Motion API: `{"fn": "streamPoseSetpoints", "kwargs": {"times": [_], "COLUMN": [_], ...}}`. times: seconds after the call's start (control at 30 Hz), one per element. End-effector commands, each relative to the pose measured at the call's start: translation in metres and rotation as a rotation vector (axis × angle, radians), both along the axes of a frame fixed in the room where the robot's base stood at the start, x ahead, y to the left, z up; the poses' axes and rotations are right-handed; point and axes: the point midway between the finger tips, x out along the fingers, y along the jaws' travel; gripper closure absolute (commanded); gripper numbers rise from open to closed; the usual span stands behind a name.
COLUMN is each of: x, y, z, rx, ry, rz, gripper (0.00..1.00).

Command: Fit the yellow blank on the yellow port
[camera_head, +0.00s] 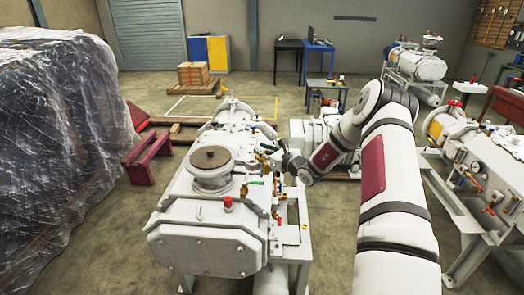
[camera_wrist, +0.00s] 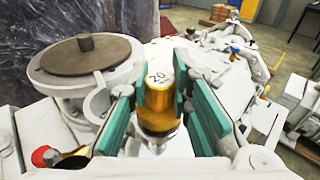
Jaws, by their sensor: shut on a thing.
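The yellow blank (camera_wrist: 158,98) is a gold cylinder with "20" on its top face. In the wrist view it stands between the teal fingers of my gripper (camera_wrist: 160,110), which is shut on it. A silvery part shows just below the blank; I cannot tell whether the two touch. The yellow port cannot be made out; the blank and fingers may hide it. In the head view my gripper is over the right side of the large white vacuum pump (camera_head: 205,252), where the blank is too small to tell.
A round brown lid (camera_wrist: 85,54) on a white flange stands left of my gripper. A red cap (camera_wrist: 42,156) is at lower left. Several small valves line the pump's right side. Another white pump (camera_head: 478,165) stands at the right.

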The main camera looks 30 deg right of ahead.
Motion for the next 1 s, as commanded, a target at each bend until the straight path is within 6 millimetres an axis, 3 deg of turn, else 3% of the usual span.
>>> {"fn": "streamPoseSetpoints", "kwargs": {"times": [0.37, 0.4, 0.47, 0.77, 0.93, 1.0], "x": [0.000, 0.000, -0.001, -0.001, -0.002, -0.012], "y": [0.000, 0.000, 0.000, -0.001, -0.001, -0.004], "z": [-0.009, -0.009, -0.009, -0.010, 0.003, 0.004], "rx": [0.001, 0.001, 0.002, 0.002, 0.001, 0.001], "ry": [0.001, 0.002, 0.002, 0.005, 0.004, 0.006], "rz": [0.000, 0.000, 0.000, -0.001, -0.002, -0.003], "gripper": [1.00, 0.74, 0.61, 0.61, 0.61, 0.61]}}
